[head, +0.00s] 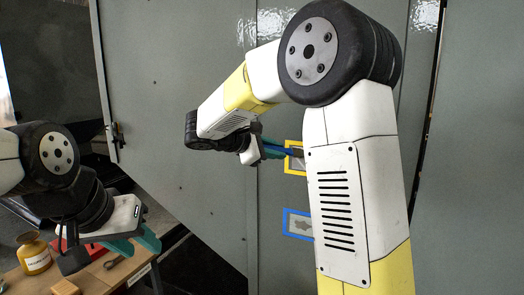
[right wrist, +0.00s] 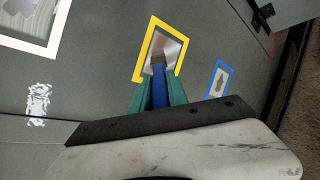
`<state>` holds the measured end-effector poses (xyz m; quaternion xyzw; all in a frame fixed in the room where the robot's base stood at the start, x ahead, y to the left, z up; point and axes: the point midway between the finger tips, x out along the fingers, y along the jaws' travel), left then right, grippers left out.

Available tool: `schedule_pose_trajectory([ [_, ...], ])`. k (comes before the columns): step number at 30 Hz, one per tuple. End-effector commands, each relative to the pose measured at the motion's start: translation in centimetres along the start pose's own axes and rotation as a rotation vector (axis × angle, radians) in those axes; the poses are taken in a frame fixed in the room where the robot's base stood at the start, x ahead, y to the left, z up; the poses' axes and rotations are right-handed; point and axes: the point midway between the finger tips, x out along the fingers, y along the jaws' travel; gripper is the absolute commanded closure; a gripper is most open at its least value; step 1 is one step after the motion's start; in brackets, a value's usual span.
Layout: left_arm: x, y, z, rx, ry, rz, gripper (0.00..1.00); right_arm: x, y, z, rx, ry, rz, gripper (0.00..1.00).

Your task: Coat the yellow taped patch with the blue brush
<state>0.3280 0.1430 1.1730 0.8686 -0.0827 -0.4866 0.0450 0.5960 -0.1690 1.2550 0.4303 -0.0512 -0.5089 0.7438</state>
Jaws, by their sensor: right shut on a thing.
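The yellow taped patch (head: 288,143) is on the grey enclosure wall, partly hidden behind my right arm in the head view. In the right wrist view the yellow tape frame (right wrist: 180,40) surrounds a pale, bare-looking metal area. My right gripper (right wrist: 158,90) is shut on the blue brush (right wrist: 158,84), which points into the frame. The dark bristle tip (right wrist: 160,58) overlaps the patch's lower middle; I cannot tell whether it touches. My left gripper (head: 135,243) is open and empty above the wooden bench at lower left.
A blue taped patch (head: 287,222) with a grey mark is below the yellow one. The right wrist view also shows a white frame (right wrist: 52,42) and a white blotch (right wrist: 38,100). A yellow jar (head: 36,260), a red object (head: 58,244) and a wooden block (head: 65,287) are on the bench (head: 100,278).

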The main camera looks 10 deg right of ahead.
Motion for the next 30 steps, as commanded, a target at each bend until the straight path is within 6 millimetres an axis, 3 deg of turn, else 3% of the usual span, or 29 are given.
schedule_pose_trajectory([
  [30, 0.0, 0.0, 0.0, 0.000, 0.000, 0.000, 0.62, 1.8, -2.2, 3.5, 0.001, 0.000, 0.000, 1.00],
])
